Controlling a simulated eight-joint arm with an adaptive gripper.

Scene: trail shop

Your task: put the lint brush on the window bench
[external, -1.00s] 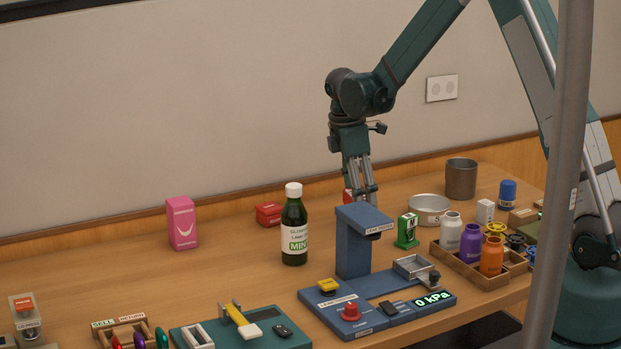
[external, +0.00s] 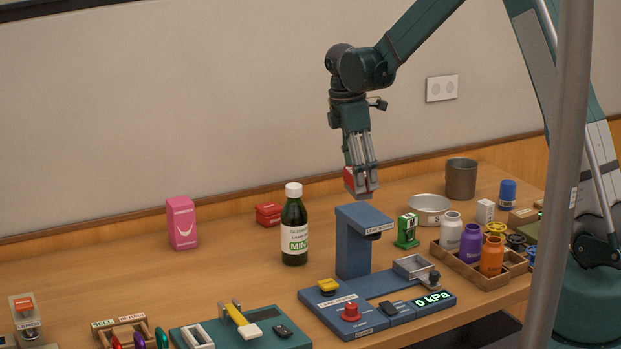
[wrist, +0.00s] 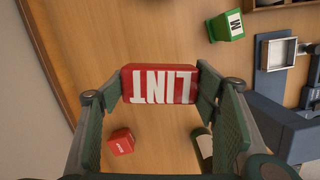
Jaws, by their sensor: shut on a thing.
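The lint brush is a red block with white "LINT" lettering (wrist: 159,85), seen upside down between my fingers in the wrist view. My gripper (external: 361,185) is shut on it and holds it in the air above the table, behind the blue leak tester (external: 354,245). In the external view the red lint brush (external: 352,181) shows partly between the fingers. I cannot make out a window bench in either view.
A green bottle with a white cap (external: 294,230) stands left of the tester. A small red box (external: 268,214) and a pink box (external: 181,223) are farther left. A green block (external: 407,231), a steel bowl (external: 428,208) and a bottle tray (external: 468,268) lie to the right.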

